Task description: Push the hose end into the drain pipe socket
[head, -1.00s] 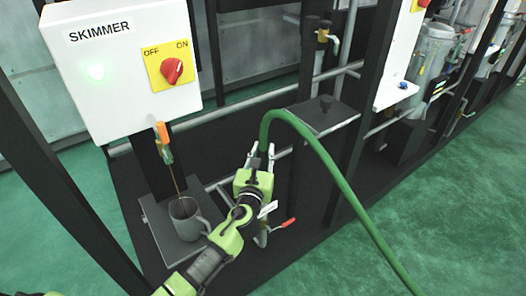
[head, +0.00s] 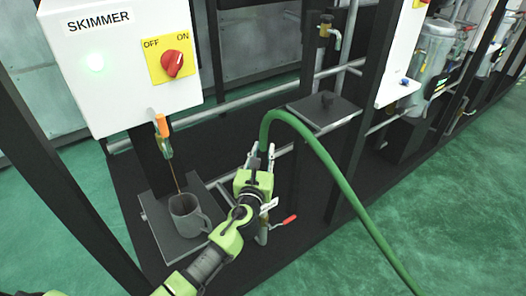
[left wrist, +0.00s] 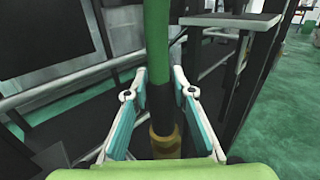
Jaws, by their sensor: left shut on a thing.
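The green hose (head: 330,165) arcs up from my left gripper (head: 258,158) and runs down to the lower right in the head view. My left gripper is shut on the hose near its end. In the left wrist view the hose (left wrist: 157,45) passes between the two fingers (left wrist: 158,110). Below it, a dark section and a brass-coloured fitting (left wrist: 165,138) show between the fingers. I cannot tell whether this fitting is the hose end or the drain pipe socket, or whether they touch. In the head view my gripper and wrist hide that spot. My right gripper is not in view.
A grey mug (head: 188,217) stands on a plate left of my wrist, below the skimmer box (head: 120,70). A red-tipped valve handle (head: 289,219) is just right of my wrist. Dark posts and a small shelf (head: 325,112) stand close behind the hose.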

